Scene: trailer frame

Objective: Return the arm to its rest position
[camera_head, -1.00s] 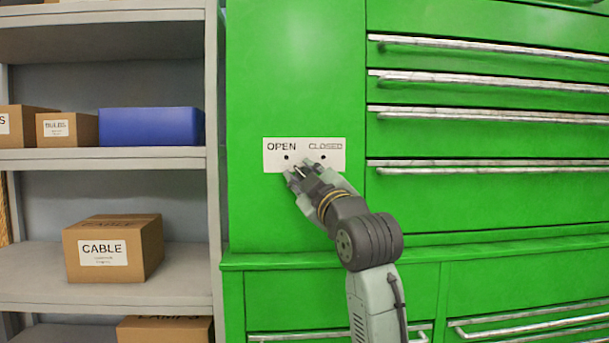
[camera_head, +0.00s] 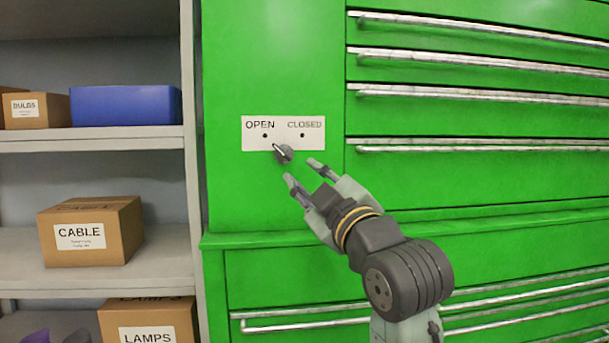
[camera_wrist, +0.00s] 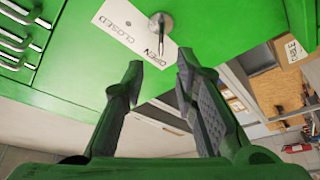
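My gripper (camera_head: 302,174) is open and empty in front of the green cabinet (camera_head: 275,60), below and to the right of a small grey knob (camera_head: 284,154). It does not touch the knob. The knob sits at the lower edge of a white plate (camera_head: 283,134) marked OPEN and CLOSED, and its pointer is turned toward OPEN. In the wrist view the two fingers (camera_wrist: 158,82) stand apart, with the knob (camera_wrist: 160,20) and the plate (camera_wrist: 122,22) beyond them.
Drawers with long metal handles (camera_head: 480,148) fill the cabinet's right side. Grey shelves (camera_head: 90,140) on the left hold a blue bin (camera_head: 126,106) and cardboard boxes, including CABLE (camera_head: 92,232) and LAMPS (camera_head: 150,322). Open air surrounds my gripper in front of the cabinet.

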